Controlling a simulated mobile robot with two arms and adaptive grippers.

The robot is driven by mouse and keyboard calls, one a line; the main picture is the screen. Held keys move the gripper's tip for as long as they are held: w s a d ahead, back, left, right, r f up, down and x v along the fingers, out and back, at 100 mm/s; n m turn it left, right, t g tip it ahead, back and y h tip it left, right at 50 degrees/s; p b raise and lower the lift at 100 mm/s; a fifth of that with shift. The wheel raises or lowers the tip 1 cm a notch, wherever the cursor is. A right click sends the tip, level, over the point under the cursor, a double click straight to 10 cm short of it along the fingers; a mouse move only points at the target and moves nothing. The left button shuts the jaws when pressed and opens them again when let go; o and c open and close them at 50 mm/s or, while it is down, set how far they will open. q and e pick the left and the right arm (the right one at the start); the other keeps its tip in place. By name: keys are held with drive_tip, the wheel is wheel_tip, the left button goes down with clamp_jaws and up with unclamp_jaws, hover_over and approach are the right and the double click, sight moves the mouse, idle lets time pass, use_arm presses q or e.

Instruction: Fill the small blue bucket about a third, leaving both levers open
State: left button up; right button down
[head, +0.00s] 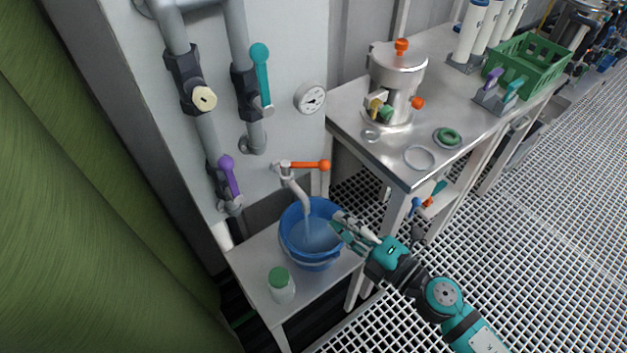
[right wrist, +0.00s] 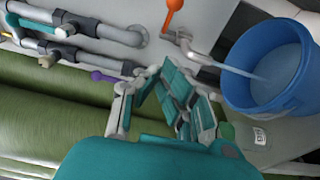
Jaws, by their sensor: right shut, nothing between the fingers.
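The blue bucket (head: 297,255) stands upright on a low metal stand under a grey spout (head: 297,188). A stream of water (head: 308,222) runs from the spout into it, and pale water covers its bottom; the exact level is hard to read. The orange lever (head: 308,165) at the spout points right. The purple lever (head: 229,176) and the teal lever (head: 261,72) both point up along their pipes. My right gripper (head: 338,231) is shut and empty, overlapping the bucket's right rim in the head view. The bucket (right wrist: 275,75) is right of it in the right wrist view. My left gripper is out of view.
A green-capped jar (head: 281,287) stands on the low stand (head: 258,262) in front of the bucket. A steel table (head: 462,125) at right carries a metal vessel (head: 396,80), rings and a green crate (head: 528,62). A green curved surface fills the left side. The grating floor at right is clear.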

drive_tip(key=p, duration=0.2)
approach(298, 167)
drive_tip(key=a, duration=0.4)
drive_tip(key=shift+w+d+r+b, duration=0.15)
drive_tip(key=shift+w+b, duration=0.15)
drive_tip(key=shift+w, duration=1.5)
drive_tip(key=shift+w+d+n+g+y+b, duration=0.1)
drive_tip(key=shift+w+n+g+y+b, duration=0.1)
drive_tip(key=shift+n+g+y+b, duration=0.25)
